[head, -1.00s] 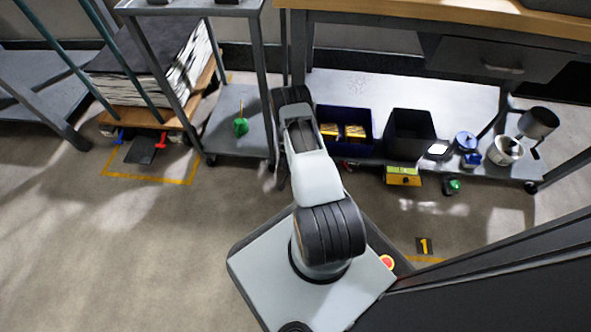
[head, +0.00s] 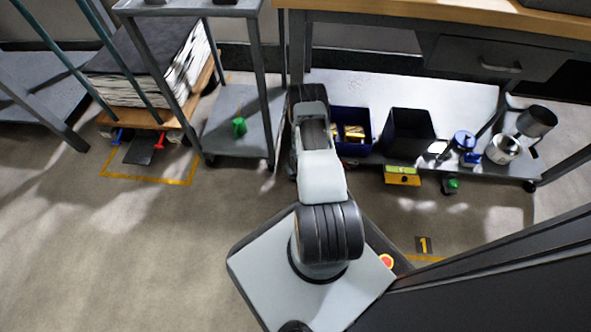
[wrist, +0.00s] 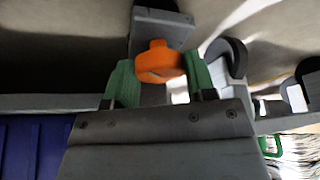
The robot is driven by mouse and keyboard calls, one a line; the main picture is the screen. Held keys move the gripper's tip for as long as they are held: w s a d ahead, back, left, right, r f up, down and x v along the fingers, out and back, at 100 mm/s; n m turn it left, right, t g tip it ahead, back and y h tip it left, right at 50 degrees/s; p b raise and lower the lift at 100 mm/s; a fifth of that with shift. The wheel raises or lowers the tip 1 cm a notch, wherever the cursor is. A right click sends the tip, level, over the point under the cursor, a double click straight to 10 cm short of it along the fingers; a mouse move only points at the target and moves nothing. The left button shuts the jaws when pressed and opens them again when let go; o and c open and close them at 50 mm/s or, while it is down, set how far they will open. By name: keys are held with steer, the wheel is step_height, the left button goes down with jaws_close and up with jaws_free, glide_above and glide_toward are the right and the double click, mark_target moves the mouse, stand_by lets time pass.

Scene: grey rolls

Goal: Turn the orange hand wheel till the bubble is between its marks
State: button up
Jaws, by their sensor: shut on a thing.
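The orange hand wheel (wrist: 160,62) shows in the wrist view, in front of a grey block (wrist: 163,28). My gripper (wrist: 161,78) has its green fingers on either side of the wheel and is shut on it. In the head view my own arm hides the wheel and the gripper. A yellow level (head: 402,175) with a yellow-green vial is at the front edge of the bench's lower shelf. Its bubble and marks are too small to make out.
A blue bin (head: 369,120) and a black bin (head: 408,135) stand on the lower shelf (head: 450,98), right of my arm. A grey cart (head: 240,105) stands close on the left. Tins are at the shelf's right end. The floor at front left is clear.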

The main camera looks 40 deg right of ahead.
stand_by(0.4)
steer(key=o, duration=0.9)
